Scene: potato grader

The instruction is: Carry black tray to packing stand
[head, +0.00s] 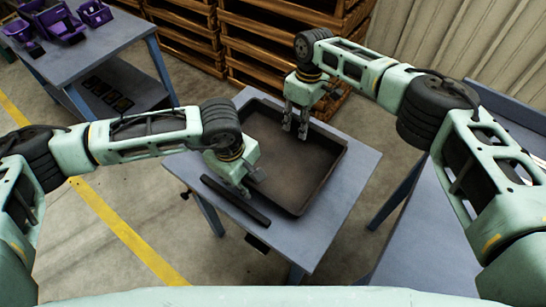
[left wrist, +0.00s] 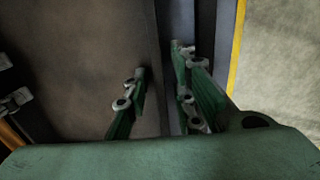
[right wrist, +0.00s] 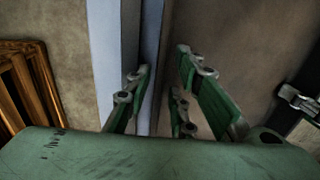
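The black tray (head: 305,165), shallow and empty, lies on a small blue-grey table (head: 340,205) in the head view. My left gripper (head: 252,186) is at its near-left side. In the left wrist view its fingers (left wrist: 160,75) stand apart on either side of the tray wall (left wrist: 156,40). My right gripper (head: 294,125) is at the tray's far side. In the right wrist view its fingers (right wrist: 161,75) stand apart with the tray wall between them. I cannot tell which table is the packing stand.
A dark bar (head: 236,201) lies on the small table left of the tray. A blue-grey table with purple bins (head: 65,22) stands at the back left. Wooden pallets or crates (head: 265,40) stand behind. Another blue-grey surface (head: 425,235) is at the right. A yellow line (head: 120,228) crosses the floor.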

